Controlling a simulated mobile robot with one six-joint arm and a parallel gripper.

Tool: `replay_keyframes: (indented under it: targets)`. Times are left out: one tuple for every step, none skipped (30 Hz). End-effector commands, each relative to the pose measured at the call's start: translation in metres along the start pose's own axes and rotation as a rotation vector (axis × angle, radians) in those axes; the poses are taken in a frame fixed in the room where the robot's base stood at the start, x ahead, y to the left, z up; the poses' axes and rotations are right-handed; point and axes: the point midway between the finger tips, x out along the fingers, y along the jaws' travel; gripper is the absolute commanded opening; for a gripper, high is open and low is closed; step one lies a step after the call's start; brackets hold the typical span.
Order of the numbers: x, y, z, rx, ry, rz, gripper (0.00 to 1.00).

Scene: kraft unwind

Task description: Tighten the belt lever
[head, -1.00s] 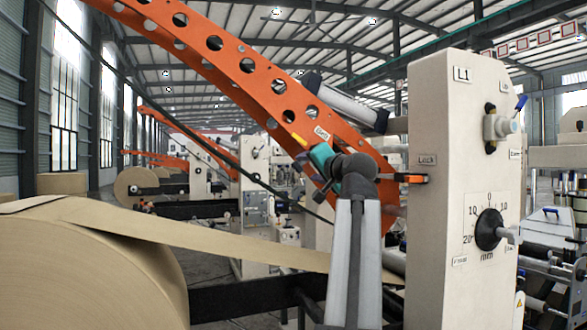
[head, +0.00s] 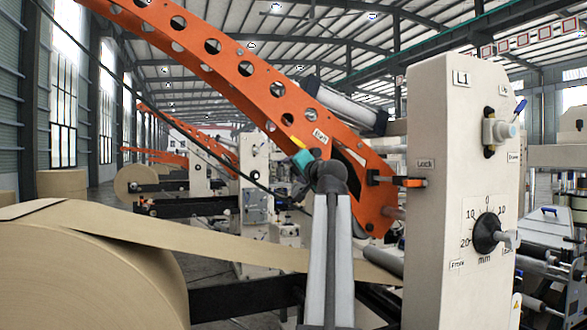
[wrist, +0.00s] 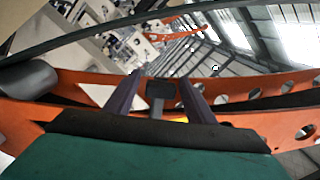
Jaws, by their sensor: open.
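A small yellow lever (head: 297,143) shows on the near side of the orange swing arm, beside a white label that seems to read "Belt" (head: 320,137); I take it for the belt lever. My gripper (head: 302,160), with its teal body, is at the lever's lower right and partly hides it. In the wrist view the two dark fingers of my gripper (wrist: 160,80) are apart. A dark block stands in the gap between them, with a bit of yellow (wrist: 183,119) near its base. I cannot tell whether the fingers touch it.
The orange swing arm (head: 243,69), pierced by round holes, slants behind my gripper. A cream post (head: 435,230) with a dial and an orange clamp labelled "Lock" (head: 400,181) stands at right. A large kraft roll (head: 90,270) fills the lower left, its web running right.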

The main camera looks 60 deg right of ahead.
Motion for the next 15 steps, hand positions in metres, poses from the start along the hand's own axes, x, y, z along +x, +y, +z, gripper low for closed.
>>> replay_keyframes:
  targets:
    - [0.007,-0.001,-0.002,0.001,-0.001,0.0,0.5]
    - [0.01,-0.001,-0.002,0.0,0.0,0.0,0.5]
    - [0.014,-0.001,-0.002,0.0,0.0,0.0,0.5]
    - [0.016,-0.001,-0.002,0.0,0.001,0.0,0.5]
    - [0.018,-0.001,-0.002,0.0,0.0,0.0,0.5]
    - [0.02,-0.001,-0.001,0.0,0.0,-0.001,0.5]
    - [0.021,-0.001,-0.001,0.0,0.0,0.0,0.5]
    - [0.023,-0.001,-0.001,0.0,0.0,0.0,0.5]
    - [0.024,-0.001,-0.001,0.0,0.0,0.0,0.5]
    - [0.024,0.0,-0.001,0.0,0.0,0.0,0.5]
    - [0.024,0.0,-0.001,0.0,0.001,0.0,0.5]
    - [0.024,0.0,0.0,0.0,0.001,0.0,0.5]
    - [0.024,0.0,0.0,0.0,0.001,0.0,0.5]
    - [0.024,0.0,0.0,0.0,0.001,0.0,0.5]
    - [0.024,0.0,0.0,0.0,0.001,0.0,0.5]
